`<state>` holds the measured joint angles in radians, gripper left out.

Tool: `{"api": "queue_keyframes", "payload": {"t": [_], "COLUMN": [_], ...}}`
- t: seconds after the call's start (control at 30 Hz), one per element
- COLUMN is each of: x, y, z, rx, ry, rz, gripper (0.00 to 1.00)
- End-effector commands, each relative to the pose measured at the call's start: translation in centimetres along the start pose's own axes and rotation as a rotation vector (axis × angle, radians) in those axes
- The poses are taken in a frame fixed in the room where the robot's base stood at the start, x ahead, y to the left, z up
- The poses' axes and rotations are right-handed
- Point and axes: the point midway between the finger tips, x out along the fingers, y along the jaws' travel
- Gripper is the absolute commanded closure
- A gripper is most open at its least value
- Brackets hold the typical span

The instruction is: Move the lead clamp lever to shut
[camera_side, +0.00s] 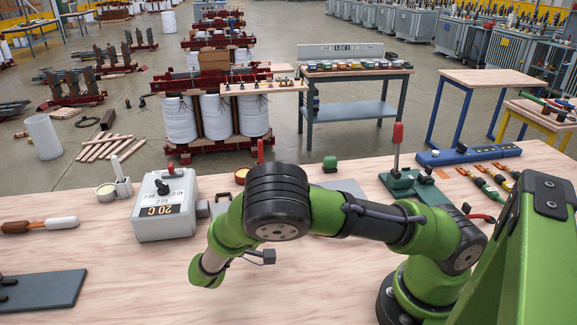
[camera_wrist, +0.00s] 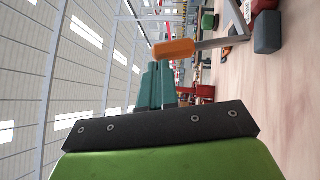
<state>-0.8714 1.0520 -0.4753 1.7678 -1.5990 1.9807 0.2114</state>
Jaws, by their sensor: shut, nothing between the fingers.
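In the wrist view a lever with an orange grip (camera_wrist: 173,48) on a grey rod stands just ahead of my gripper (camera_wrist: 158,72). My gripper's two teal fingers are shut together with nothing between them. The orange grip is beside the fingertips; I cannot tell whether they touch. In the side view a toggle clamp with an upright red handle (camera_side: 398,134) stands on a green base (camera_side: 418,188). Another red handle (camera_side: 260,150) shows behind my arm, its lower part hidden. I cannot tell which one the wrist view shows. My fingers are not clear in the side view.
A grey box with a dial (camera_side: 164,208) stands left of my arm on the wooden table (camera_side: 90,240). A green block (camera_side: 329,164) and a blue bar (camera_side: 468,154) lie toward the back. A screwdriver-like tool (camera_side: 40,225) lies at left. The front left middle is clear.

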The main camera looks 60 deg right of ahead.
Motion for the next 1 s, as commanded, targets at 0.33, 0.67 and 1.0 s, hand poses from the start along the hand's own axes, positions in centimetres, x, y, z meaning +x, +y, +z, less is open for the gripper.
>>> {"api": "queue_keyframes", "payload": {"t": [0.33, 0.67, 1.0], "x": [0.1, 2.4, 3.4], "y": [0.1, 0.8, 0.7], "z": [0.1, 2.4, 3.4], "rx": [0.007, 0.199, 0.295], "ry": [-0.001, -0.003, -0.002], "rz": [-0.007, -0.204, -0.296], "gripper": [1.0, 1.0, 1.0]}}
